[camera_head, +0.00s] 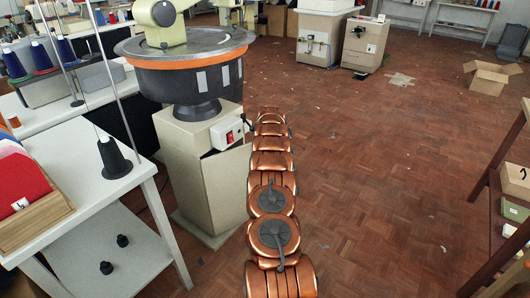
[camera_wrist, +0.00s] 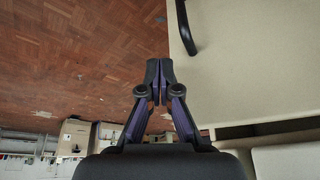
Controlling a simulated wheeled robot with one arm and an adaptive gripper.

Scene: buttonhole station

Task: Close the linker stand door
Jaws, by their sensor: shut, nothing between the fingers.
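The beige linker stand (camera_head: 187,180) stands left of centre in the head view, under a round dark machine with an orange band. Its door (camera_head: 228,180) is a beige panel standing ajar on the stand's right side, with a dark gap at its top. In the wrist view the pale door panel (camera_wrist: 255,70) fills the right, with a curved dark handle (camera_wrist: 187,28) near its edge. A dark gap separates it from another pale surface. My gripper (camera_wrist: 155,75) is shut and empty, just left of the panel's edge; contact cannot be told. My copper arm hides it in the head view.
A white table (camera_head: 110,190) with a black thread cone (camera_head: 114,158) and a wooden tray stands left of the stand. A wooden shelf unit (camera_head: 490,215) is at the right edge. An open cardboard box (camera_head: 490,77) lies farther back.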

